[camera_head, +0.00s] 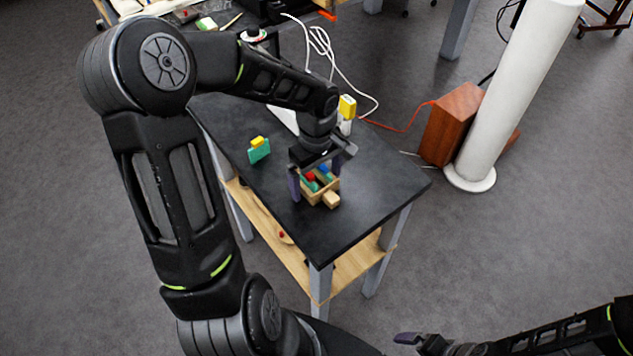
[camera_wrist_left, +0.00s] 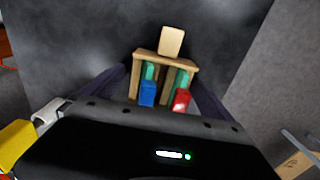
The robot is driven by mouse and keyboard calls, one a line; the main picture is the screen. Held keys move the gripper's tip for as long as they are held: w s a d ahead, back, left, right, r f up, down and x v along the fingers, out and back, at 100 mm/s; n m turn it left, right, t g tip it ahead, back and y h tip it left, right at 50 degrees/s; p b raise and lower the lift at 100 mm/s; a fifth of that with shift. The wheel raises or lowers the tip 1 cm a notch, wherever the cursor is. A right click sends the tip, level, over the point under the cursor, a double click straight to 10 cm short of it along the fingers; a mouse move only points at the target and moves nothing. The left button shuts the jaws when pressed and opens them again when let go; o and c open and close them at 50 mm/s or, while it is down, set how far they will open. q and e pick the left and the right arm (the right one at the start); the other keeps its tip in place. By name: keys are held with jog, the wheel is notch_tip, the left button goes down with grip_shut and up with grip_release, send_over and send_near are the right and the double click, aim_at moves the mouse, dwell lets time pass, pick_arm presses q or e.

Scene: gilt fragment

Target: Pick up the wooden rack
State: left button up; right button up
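The wooden rack (camera_head: 331,187) is a small light-wood frame at the black table's near part. It holds red, blue and green pieces. In the left wrist view the rack (camera_wrist_left: 167,60) lies ahead between the dark fingers. My left gripper (camera_head: 318,175) points down over the rack with one finger on each side. It looks open, with a small gap at the left finger; contact on the other side is unclear. The rack seems to rest on the table. My right gripper (camera_head: 420,340) is at the bottom edge, partly cut off, away from the table.
The black table (camera_head: 375,185) also carries a teal block with a yellow top (camera_head: 259,149) and a yellow-and-white item (camera_head: 347,108). A light-wood block (camera_head: 331,201) is at the rack's near side. A white column (camera_head: 515,95) and brown box (camera_head: 450,122) stand right.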

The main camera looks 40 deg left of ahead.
pick_arm(q)
jog(key=c, duration=1.4)
jog(key=shift+r, duration=0.15)
notch_tip(320, 180, up, 10)
jog(key=b, duration=0.1)
dwell(0.3)
